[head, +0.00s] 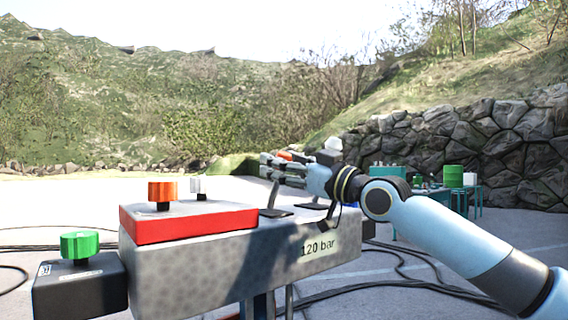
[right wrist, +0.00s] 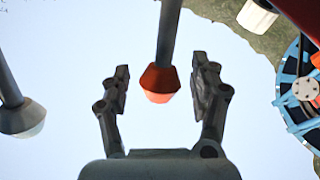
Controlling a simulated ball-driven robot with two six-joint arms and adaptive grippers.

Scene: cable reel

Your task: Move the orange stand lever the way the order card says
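The orange stand lever (right wrist: 161,82) has a grey shaft and an orange knob; in the right wrist view the knob sits between my right gripper's spread fingers (right wrist: 160,92), with gaps on both sides. In the head view the orange knob (head: 284,155) shows partly behind my right gripper (head: 268,166), above the grey bench. A second lever with a white knob (head: 333,144) stands to its right; it also shows at the left in the right wrist view (right wrist: 22,119). I see no order card. My left gripper is not in view.
The grey bench (head: 190,279) is marked "120 bar" and carries a red block (head: 190,226) with orange and white knobs. A dark box with a green knob (head: 80,244) stands at the left. A blue reel (right wrist: 303,89) shows at the wrist view's right. Cables lie on the ground.

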